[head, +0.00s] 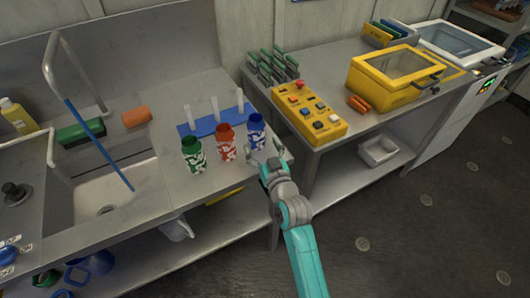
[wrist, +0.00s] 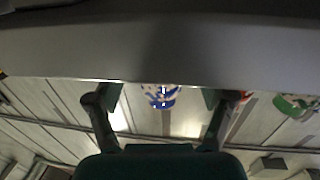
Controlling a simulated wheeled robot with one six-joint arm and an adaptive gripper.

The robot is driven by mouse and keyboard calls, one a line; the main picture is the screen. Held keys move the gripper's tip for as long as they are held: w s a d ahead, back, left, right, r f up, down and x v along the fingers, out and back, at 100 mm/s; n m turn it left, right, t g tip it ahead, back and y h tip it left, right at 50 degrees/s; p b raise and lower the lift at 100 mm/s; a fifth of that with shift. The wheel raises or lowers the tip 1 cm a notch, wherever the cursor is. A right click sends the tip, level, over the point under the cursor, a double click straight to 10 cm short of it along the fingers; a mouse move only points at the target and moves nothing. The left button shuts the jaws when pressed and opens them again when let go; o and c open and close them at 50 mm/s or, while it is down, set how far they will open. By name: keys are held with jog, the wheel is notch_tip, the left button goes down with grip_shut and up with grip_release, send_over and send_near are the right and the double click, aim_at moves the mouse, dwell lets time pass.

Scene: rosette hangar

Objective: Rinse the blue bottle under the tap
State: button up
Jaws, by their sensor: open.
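The blue bottle (head: 256,133) stands upright at the right end of a row on the steel counter (head: 178,200), beside a red bottle (head: 226,143) and a green bottle (head: 193,156). My gripper (head: 264,150) is open and close to the blue bottle, on its near right side. In the wrist view the blue bottle (wrist: 160,96) shows between the two fingers (wrist: 163,112); I cannot tell whether they touch it. The tap (head: 62,62) arches over the sink basin (head: 110,200) at the left. A straight blue streak (head: 98,143) runs from its end into the basin.
A blue rack with white pegs (head: 215,124) stands behind the bottles. Green (head: 80,132) and orange (head: 136,117) blocks lie behind the sink. A yellow button box (head: 308,110) and a yellow lidded case (head: 393,75) sit on the right bench. Open floor (head: 420,215) lies at lower right.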

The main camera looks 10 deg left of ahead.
aim_at(259, 141)
jog(key=shift+x, duration=2.05)
jog(key=c, duration=1.1)
jog(key=shift+r, duration=0.15)
